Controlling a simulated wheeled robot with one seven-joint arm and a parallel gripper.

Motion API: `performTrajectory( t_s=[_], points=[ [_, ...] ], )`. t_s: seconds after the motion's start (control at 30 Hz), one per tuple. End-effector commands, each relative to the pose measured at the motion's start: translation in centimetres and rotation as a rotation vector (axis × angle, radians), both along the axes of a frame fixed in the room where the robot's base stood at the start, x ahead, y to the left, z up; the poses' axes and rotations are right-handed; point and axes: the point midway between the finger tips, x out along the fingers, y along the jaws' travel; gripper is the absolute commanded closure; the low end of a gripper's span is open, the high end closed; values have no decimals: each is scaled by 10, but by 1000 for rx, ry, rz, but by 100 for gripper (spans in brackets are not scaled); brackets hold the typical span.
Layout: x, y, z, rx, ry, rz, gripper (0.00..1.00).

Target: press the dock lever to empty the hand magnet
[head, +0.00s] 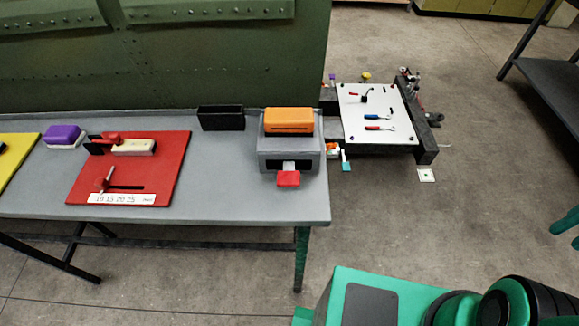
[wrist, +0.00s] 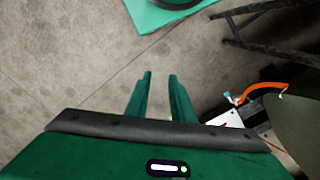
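The dock looks to be the grey box (head: 290,158) near the right end of the grey table. Its lever is the red tab (head: 288,179) that sticks out of a dark slot in the front. An orange block (head: 289,121) sits on top of the box; it may be the hand magnet, but I cannot tell for sure. My gripper (wrist: 161,78) shows in the wrist view with its two green fingers apart and nothing between them. It points at bare floor, away from the dock. The head view does not show it.
The table (head: 235,190) also holds a black open box (head: 221,118), a red board (head: 125,185) with a cream block, and a purple block (head: 65,136). A low cart with a white top (head: 380,112) and tools stands behind right.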

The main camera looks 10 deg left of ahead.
Motion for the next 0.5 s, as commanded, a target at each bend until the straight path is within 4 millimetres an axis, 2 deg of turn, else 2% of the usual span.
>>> performTrajectory(
  t_s=[0.03,0.07,0.1,0.5],
  points=[
    [0,0,0,0,0,0,91],
    [0,0,0,0,0,0,98],
    [0,0,0,0,0,0,100],
    [0,0,0,0,0,0,100]
  ],
)
